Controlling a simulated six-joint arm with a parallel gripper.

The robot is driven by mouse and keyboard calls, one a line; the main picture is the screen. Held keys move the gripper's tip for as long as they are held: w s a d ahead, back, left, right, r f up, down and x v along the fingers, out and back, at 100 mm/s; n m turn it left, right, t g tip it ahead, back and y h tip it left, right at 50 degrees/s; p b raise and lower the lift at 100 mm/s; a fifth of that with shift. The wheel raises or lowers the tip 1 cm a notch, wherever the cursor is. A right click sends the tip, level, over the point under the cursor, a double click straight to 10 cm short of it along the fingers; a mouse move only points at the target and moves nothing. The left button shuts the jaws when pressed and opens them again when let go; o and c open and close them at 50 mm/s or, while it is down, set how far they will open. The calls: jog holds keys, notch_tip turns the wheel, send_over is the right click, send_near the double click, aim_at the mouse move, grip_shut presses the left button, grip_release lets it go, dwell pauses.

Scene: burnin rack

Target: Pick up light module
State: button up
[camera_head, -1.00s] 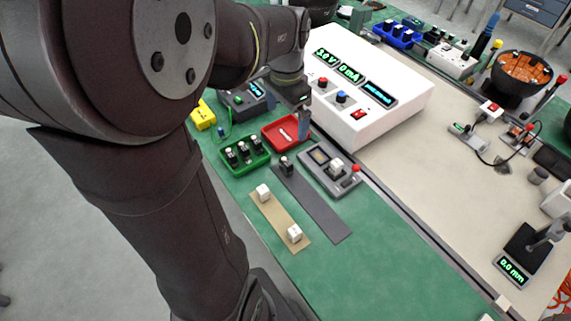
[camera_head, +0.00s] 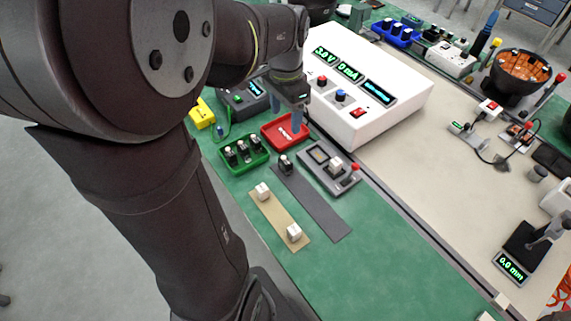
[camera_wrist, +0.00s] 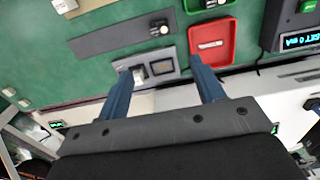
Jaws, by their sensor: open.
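Small black modules with pale tops stand upright in several places; I cannot tell which is the light module. Several stand in the green tray (camera_head: 236,166), and one black module (camera_head: 285,164) stands on the dark grey strip (camera_head: 315,205). That single module also shows in the wrist view (camera_wrist: 160,27). My gripper (camera_head: 290,118) is open and empty, its blue fingers above the red tray (camera_head: 272,143). In the wrist view my gripper (camera_wrist: 162,68) has its fingertips apart, near the grey fixture (camera_wrist: 160,70) and the red tray (camera_wrist: 212,55).
Two white blocks (camera_head: 294,232) sit on the tan strip (camera_head: 278,220). The grey fixture with a white block and red button (camera_head: 355,168) lies right of the dark strip. A white instrument box (camera_head: 405,95) stands behind. The green mat's front part (camera_head: 350,275) is clear.

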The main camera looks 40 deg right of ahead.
aim_at(285, 160)
notch_tip(285, 160, down, 19)
jog(key=shift+r, duration=0.15)
dwell(0.8)
jog(key=shift+c, duration=0.4)
jog(key=c, duration=1)
